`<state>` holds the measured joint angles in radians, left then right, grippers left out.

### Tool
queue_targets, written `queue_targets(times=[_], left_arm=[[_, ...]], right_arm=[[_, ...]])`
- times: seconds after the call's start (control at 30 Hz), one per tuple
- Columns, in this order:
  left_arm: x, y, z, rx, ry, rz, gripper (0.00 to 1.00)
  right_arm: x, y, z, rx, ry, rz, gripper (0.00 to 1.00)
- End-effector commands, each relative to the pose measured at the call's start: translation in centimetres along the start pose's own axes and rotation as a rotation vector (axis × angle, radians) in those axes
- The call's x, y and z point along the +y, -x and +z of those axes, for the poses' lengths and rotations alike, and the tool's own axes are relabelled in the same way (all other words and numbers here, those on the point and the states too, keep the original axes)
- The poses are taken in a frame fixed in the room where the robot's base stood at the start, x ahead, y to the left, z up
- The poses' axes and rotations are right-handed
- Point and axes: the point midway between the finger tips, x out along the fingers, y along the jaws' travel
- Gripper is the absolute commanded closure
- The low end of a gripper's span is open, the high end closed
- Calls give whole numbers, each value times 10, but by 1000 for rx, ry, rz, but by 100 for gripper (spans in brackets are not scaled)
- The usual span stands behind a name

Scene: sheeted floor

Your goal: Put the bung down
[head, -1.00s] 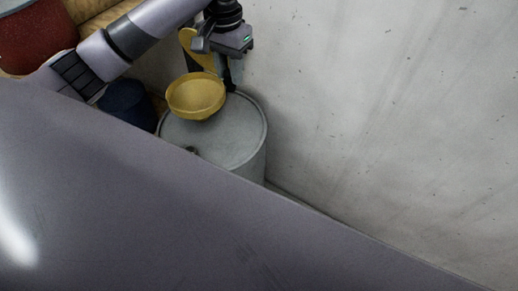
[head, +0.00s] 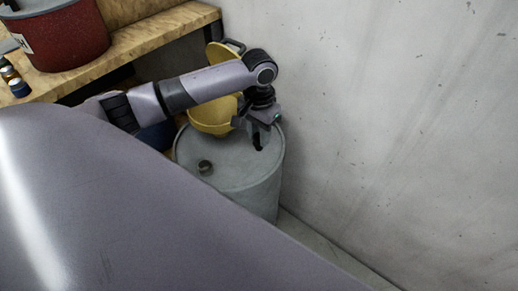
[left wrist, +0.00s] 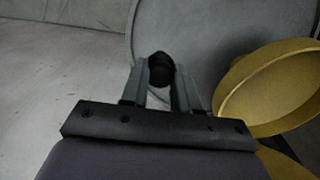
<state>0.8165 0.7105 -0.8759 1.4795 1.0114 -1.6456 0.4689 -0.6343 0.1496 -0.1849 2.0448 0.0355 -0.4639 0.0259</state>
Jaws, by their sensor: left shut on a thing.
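My left gripper (head: 259,133) points down over the right part of the grey drum's lid (head: 232,177). It is shut on a small black bung (head: 258,145), which also shows between the fingertips in the left wrist view (left wrist: 160,68). The bung appears close to the lid; I cannot tell whether it touches. A small round dark fitting (head: 205,167) sits on the lid at the left. My right gripper is not in view.
A yellow funnel (head: 210,122) stands at the drum's far side, partly behind my arm; it shows at right in the left wrist view (left wrist: 275,85). A wooden bench (head: 150,40) holds a red pot (head: 62,35) and small bottles (head: 18,88). A pale wall (head: 400,120) stands right.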

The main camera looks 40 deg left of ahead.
Motion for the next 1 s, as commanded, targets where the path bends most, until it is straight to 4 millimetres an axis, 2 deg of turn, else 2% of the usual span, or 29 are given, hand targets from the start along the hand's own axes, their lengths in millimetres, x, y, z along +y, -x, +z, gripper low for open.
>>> queue_targets(times=[0.2, 0.33, 0.77, 0.8, 0.87, 1.0], left_arm=[[0, -36, 1, -3, 0, 0, 100], [0, -53, 1, -3, 1, 0, 100], [0, -59, 0, -1, 0, 0, 100], [0, -60, 0, -1, 0, 0, 64], [0, -59, 0, -1, -1, 0, 45], [0, -59, 0, -1, 0, 0, 45]], right_arm=[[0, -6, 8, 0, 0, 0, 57], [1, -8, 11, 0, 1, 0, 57], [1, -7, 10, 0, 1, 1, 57], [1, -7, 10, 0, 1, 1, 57], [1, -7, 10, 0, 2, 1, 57], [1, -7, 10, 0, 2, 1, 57]])
